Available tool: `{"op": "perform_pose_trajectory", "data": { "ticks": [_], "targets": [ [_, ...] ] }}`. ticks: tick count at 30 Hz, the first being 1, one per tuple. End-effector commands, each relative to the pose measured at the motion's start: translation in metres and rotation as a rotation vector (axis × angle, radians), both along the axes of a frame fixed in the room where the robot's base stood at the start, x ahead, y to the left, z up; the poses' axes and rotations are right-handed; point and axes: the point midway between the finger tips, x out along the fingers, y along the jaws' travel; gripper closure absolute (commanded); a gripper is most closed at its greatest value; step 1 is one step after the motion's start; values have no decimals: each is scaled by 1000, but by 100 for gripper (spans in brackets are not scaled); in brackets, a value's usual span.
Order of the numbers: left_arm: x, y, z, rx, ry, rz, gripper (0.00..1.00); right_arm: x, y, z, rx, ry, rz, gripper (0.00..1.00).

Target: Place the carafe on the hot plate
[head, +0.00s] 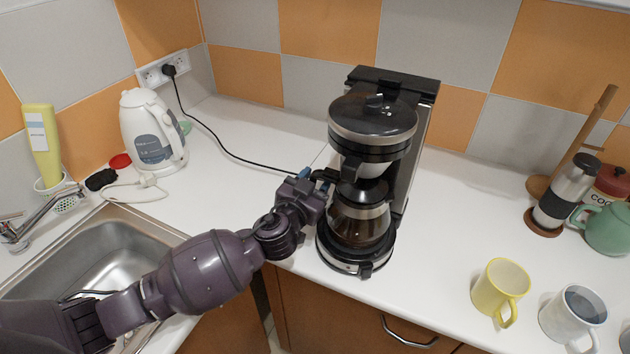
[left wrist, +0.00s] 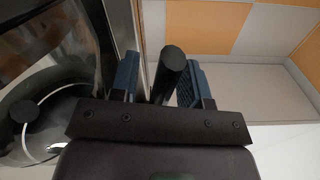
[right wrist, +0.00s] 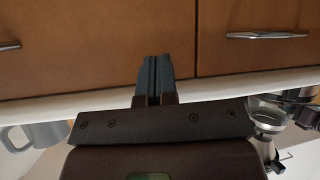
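The glass carafe (head: 358,222) with a black lid stands upright in the black coffee machine (head: 372,122), below its filter holder. It appears to rest on the hot plate at the machine's base (head: 340,262), though the contact is hard to see. My left gripper (head: 318,180) is at the carafe's left side. In the left wrist view its blue fingers (left wrist: 158,82) are apart, with a black rounded bar, seemingly the carafe handle (left wrist: 172,62), between them. A gap shows beside the left finger. My right gripper (right wrist: 155,78) is shut and empty, in front of the cabinet fronts.
A yellow mug (head: 497,287) and a white mug (head: 572,315) stand at the right front. A grinder (head: 567,195) and a green teapot (head: 607,228) are behind them. A white kettle (head: 150,130) and the sink (head: 95,255) are left.

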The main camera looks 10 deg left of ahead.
Motion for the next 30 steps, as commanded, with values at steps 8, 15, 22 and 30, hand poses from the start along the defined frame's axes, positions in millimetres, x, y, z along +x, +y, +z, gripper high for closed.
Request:
{"op": "perform_pose_trajectory", "data": {
  "ticks": [8,15,22,30],
  "targets": [
    [0,0,2,1,0,0,58,2,0,3,1,-4,1,100],
    [-26,6,0,-2,2,0,58,-1,0,-1,1,2,-1,100],
    [-65,14,1,-3,3,0,58,-7,-1,-10,0,16,-4,100],
    [-103,21,1,-2,2,0,58,-7,-1,-14,0,17,-4,100]
  ]
}}
